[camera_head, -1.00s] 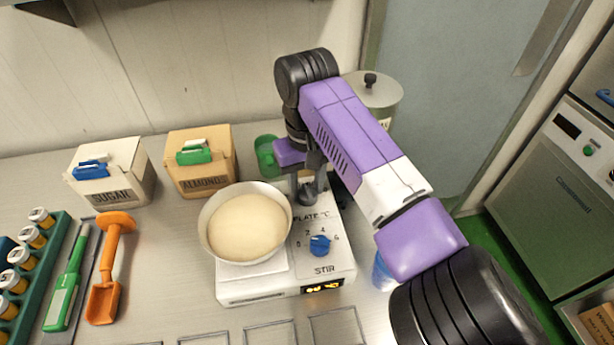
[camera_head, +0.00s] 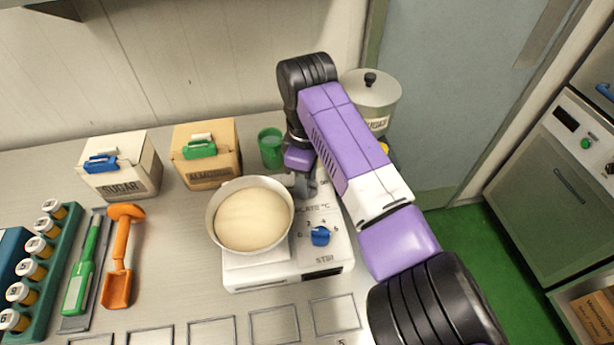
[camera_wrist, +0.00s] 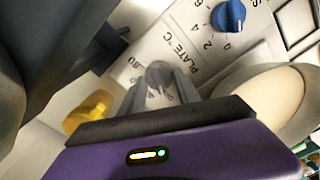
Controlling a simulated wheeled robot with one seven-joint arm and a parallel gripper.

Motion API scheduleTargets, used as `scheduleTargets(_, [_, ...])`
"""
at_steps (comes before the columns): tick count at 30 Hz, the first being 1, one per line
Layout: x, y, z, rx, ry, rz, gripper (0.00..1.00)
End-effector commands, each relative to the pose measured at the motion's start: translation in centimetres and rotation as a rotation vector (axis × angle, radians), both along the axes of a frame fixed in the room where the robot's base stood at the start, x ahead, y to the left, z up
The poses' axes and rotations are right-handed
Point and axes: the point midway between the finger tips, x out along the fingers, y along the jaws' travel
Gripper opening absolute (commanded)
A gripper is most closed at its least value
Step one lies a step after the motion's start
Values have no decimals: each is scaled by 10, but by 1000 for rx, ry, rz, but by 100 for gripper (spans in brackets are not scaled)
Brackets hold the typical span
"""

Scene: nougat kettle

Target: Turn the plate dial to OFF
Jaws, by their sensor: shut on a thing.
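The plate dial (camera_wrist: 158,76) is a grey knob beside the "PLATE °C" label on the white hot plate (camera_head: 290,278). My gripper (camera_wrist: 160,88) is shut on the dial, with a finger on each side of it. The dial's pointer and most of its scale are hidden; an "80" shows beside it. In the head view my gripper (camera_head: 306,188) points down at the back right of the hot plate and hides the dial. The blue stir dial (camera_head: 320,236) is in front of it and also shows in the wrist view (camera_wrist: 229,16).
A bowl of pale mass (camera_head: 216,240) stands on the hot plate, close left of my gripper. Behind are a green cup (camera_head: 270,148), an almonds box (camera_head: 207,165), a sugar box (camera_head: 120,170) and a lidded metal pot (camera_head: 372,98). An orange scoop (camera_head: 120,260) lies left.

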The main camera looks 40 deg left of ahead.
Motion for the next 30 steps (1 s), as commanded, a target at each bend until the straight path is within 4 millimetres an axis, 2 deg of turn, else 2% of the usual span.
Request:
scheduleTargets(9, [0, 1, 2, 4, -2, 119, 0])
scheduleTargets(25, [0, 1, 2, 4, -3, 143, 0])
scheduleTargets(26, [0, 1, 2, 4, -3, 142, 41])
scheduleTargets(28, [0, 1, 2, 4, -3, 142, 55])
scheduleTargets(29, [0, 1, 2, 4, -2, 142, 59])
scheduleTargets(30, [-1, 1, 1, 3, -2, 142, 59])
